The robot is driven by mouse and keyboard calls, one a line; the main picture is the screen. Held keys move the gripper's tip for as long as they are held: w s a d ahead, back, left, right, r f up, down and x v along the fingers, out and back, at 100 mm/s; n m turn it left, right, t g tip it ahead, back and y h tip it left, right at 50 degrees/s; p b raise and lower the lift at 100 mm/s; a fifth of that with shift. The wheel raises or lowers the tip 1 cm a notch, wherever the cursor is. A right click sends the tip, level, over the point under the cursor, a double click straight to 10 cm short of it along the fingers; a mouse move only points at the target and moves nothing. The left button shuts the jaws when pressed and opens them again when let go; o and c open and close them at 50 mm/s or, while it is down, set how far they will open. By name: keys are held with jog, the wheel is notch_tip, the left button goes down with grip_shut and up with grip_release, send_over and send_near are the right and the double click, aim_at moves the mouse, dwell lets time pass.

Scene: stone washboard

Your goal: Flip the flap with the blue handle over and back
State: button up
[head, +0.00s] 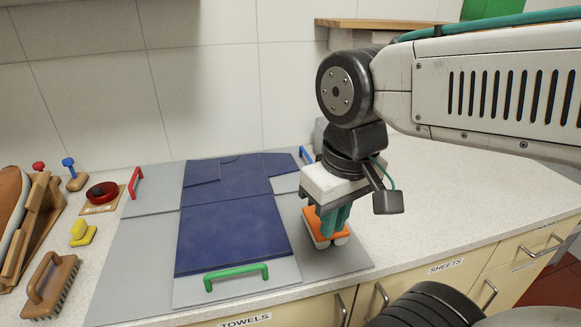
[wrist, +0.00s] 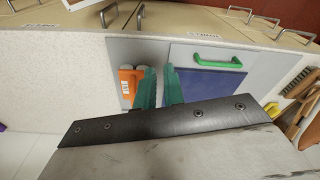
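The flap with the blue handle is the grey right panel (head: 345,250) of a folding board. The blue handle (head: 305,155) shows at its far end, behind my gripper (head: 336,222). My gripper points down over this right panel. In the wrist view my gripper (wrist: 159,78) has its two teal fingers apart with a gap between them. An orange item (head: 318,226) with whitish lower parts is by the fingers; in the wrist view it shows a barcode label (wrist: 126,87) and is left of the left finger. Whether the finger touches it I cannot tell.
A navy shirt (head: 232,235) lies on the board; the green handle (head: 236,277) is at the front, the red handle (head: 136,182) at left. A brush (head: 50,283), yellow item (head: 82,232) and red-topped round item (head: 103,193) stand left. The counter (head: 440,200) is clear at right.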

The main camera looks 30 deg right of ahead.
jog(key=o, duration=0.3)
jog(key=shift+d+f, duration=0.1)
jog(key=shift+f, duration=0.05)
jog(key=shift+o, duration=0.2)
jog(key=m+g+h, duration=0.2)
jog(key=m, duration=0.2)
send_near(305, 152)
jog(key=f, duration=0.2)
jog(key=d+f, duration=0.1)
jog(key=f, duration=0.4)
jog(key=shift+s+d+f, duration=0.15)
jog(key=shift+s+f, duration=0.15)
grip_shut()
